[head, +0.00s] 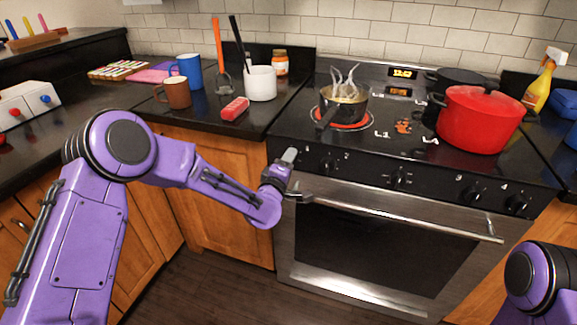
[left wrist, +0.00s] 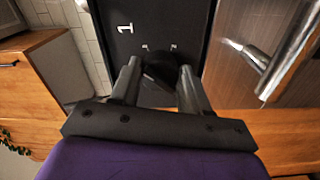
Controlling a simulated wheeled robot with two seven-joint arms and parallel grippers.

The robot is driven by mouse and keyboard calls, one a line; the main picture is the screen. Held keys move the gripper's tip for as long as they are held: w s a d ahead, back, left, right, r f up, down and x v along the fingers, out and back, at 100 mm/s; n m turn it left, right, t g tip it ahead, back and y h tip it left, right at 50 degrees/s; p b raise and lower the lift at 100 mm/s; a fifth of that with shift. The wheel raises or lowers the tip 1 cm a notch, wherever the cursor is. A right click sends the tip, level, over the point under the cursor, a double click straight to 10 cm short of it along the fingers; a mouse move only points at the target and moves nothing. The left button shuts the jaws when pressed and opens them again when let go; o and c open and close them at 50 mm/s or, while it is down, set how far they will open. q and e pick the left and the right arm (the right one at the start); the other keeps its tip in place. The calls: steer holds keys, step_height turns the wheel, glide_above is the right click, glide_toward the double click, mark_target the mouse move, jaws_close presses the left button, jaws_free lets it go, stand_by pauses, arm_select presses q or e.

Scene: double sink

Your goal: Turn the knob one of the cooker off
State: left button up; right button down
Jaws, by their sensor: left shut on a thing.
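The cooker (head: 385,225) has a black front panel with several dark knobs. Knob one (left wrist: 160,70) is black and sits between my left gripper's fingers in the left wrist view, beside the white label 1. My left gripper (head: 289,157) is at the panel's left end in the head view and hides knob one there. Its two fingers, seen in the left wrist view (left wrist: 160,78), are shut on the knob from both sides. Knob two (head: 327,162) is just to the right. My right gripper is not in view; only part of that arm shows at the lower right.
A steaming pan (head: 343,105) stands on a glowing red burner. A red pot (head: 478,120) stands at the cooktop's right. The oven handle (head: 400,215) runs just below the panel.

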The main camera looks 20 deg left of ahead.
arm_select(q)
steer(key=shift+n+b, duration=2.3)
steer(key=shift+n, duration=1.8)
steer(key=o, duration=1.1)
steer(key=shift+c, duration=0.2)
steer(key=s, duration=1)
steer(key=shift+s+a+b, duration=0.2)
steer(key=shift+s+b, duration=0.1)
steer(key=shift+b, duration=0.15)
